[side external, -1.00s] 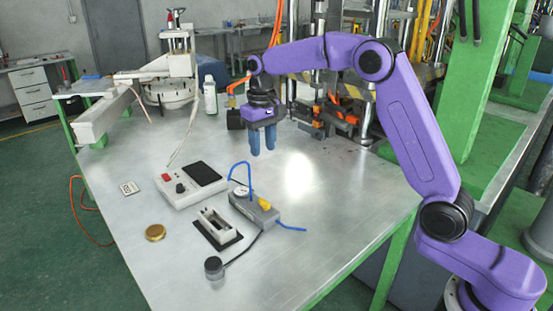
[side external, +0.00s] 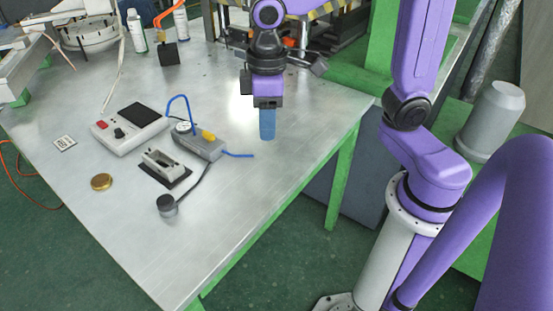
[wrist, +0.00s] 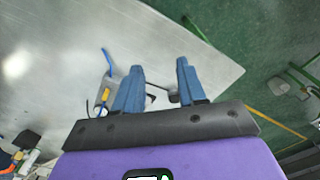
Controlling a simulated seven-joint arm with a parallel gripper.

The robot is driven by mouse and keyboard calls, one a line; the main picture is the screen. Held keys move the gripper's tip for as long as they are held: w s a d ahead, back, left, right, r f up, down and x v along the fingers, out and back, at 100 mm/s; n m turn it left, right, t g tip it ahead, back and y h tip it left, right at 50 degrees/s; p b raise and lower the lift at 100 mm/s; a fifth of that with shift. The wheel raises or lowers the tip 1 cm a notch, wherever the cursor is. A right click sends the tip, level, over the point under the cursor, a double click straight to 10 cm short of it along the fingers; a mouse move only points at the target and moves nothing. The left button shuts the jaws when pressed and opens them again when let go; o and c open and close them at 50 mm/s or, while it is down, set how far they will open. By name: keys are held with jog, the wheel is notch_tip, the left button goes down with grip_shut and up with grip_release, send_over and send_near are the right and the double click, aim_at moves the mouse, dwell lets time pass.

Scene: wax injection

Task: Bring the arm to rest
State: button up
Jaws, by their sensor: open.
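My gripper (side external: 267,124) hangs fingers-down above the metal table (side external: 235,200), to the right of the grey device with the blue tube. In the side view its blue fingers line up one behind the other. In the wrist view my gripper (wrist: 158,85) shows two blue fingers apart with nothing between them. It is open and empty. My purple arm reaches over the table from the right.
On the table are a grey device (side external: 203,147) with a blue tube, a white control box (side external: 130,128), a clamp fixture (side external: 165,167), a round black knob (side external: 167,205), a brass disc (side external: 102,182) and a small white card (side external: 65,143). The front of the table is bare.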

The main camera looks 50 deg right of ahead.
jog(key=s+d+f+n, duration=0.2)
jog(key=s+d, duration=0.1)
jog(key=s, duration=0.4)
jog(key=s+d+f+n, duration=0.1)
jog(key=s+d+n, duration=0.1)
jog(key=s, duration=0.6)
jog(key=shift+d+f+n, duration=0.3)
jog(key=shift+d+f, duration=0.05)
jog(key=shift+d, duration=0.45)
